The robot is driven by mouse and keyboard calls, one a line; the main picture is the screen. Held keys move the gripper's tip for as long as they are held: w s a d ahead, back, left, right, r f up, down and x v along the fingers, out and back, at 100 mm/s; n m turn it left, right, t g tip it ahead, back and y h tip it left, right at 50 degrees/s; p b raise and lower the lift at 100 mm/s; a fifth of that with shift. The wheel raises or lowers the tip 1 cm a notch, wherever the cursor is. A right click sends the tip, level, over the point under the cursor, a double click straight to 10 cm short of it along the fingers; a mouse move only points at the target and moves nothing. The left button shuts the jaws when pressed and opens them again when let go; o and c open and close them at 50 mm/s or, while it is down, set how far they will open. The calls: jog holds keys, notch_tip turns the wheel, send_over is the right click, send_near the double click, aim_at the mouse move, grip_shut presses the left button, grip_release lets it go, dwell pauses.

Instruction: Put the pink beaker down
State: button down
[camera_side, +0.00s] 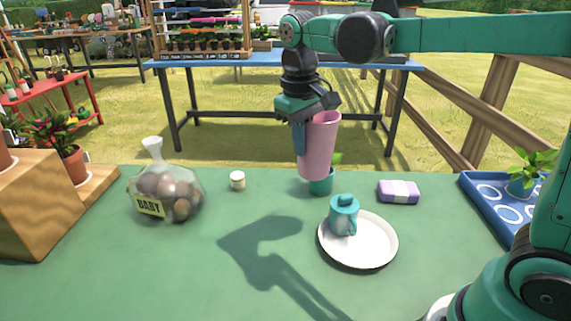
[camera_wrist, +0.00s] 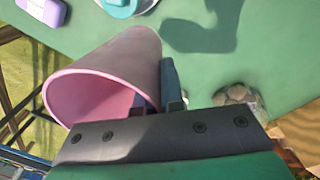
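The pink beaker (camera_side: 319,150) is held up in the air by my gripper (camera_side: 303,133), above the far part of the green table (camera_side: 100,275). In the side view it is nearly upright with a slight tilt. In the wrist view the beaker (camera_wrist: 112,80) shows its wide open mouth towards the camera. One finger of my gripper (camera_wrist: 155,100) lies outside the beaker, against its wall. The other finger seems to be inside or behind the rim and is mostly hidden. A small teal pot with a plant (camera_side: 321,186) stands behind and below the beaker.
A white plate (camera_side: 375,252) holds a teal lidded cup (camera_side: 343,215). A purple and white block (camera_side: 399,192), a small white jar (camera_side: 237,180) and a bag of round brown items (camera_side: 165,192) stand on the table. A blue tray (camera_side: 480,205) is at right. The table's front middle is clear.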

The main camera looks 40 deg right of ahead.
jog(key=s+a+r+n, duration=0.4)
jog(key=a+r+n, duration=0.4)
jog(key=n, duration=0.4)
jog(key=shift+t+y, duration=0.3)
jog(key=shift+t, duration=0.1)
jog(key=f, duration=0.6)
jog(key=a+f, duration=0.1)
jog(key=f, duration=1.3)
jog(key=shift+a+f, duration=0.25)
jog(key=shift+a, duration=0.05)
jog(key=shift+f, duration=0.15)
jog(key=c, duration=1)
grip_release()
